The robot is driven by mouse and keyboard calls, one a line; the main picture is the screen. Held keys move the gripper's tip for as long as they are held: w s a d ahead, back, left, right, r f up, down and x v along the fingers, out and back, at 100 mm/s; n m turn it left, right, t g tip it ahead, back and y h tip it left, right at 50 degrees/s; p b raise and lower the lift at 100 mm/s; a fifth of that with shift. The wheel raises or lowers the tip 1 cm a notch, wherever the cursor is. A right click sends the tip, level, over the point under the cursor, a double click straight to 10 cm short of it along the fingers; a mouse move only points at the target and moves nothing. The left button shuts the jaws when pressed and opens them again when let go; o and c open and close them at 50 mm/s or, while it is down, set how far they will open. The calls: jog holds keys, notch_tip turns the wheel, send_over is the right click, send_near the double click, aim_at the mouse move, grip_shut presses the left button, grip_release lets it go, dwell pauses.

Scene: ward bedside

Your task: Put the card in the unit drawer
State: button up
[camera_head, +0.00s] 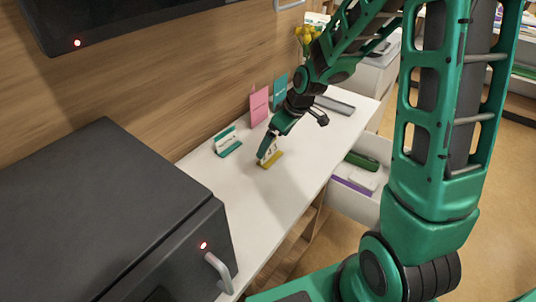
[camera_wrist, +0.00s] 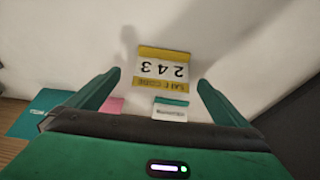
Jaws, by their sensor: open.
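A small white card with a yellow base (camera_head: 272,159) stands on the white counter. In the wrist view this card (camera_wrist: 162,68) reads "243" and "SAFE CODE", upside down. My gripper (camera_head: 266,150) is right at the card in the head view and partly covers it. In the wrist view my gripper (camera_wrist: 159,78) is open, with one finger on each side of the card and a gap on both sides. The unit drawer (camera_head: 351,207) is pulled open below the counter's right edge.
A white card with a teal base (camera_head: 227,143), a pink card (camera_head: 259,106) and a teal card (camera_head: 280,91) stand near the wall. A dark box-shaped appliance (camera_head: 100,205) fills the left. The drawer holds a green item (camera_head: 362,160) and a white one (camera_head: 364,178).

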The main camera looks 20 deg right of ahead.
aim_at(269, 152)
jog(key=shift+a+x, duration=0.2)
jog(key=shift+x, duration=2.7)
jog(key=shift+c, duration=0.6)
jog(key=c, duration=1.1)
jog(key=shift+r, duration=0.1)
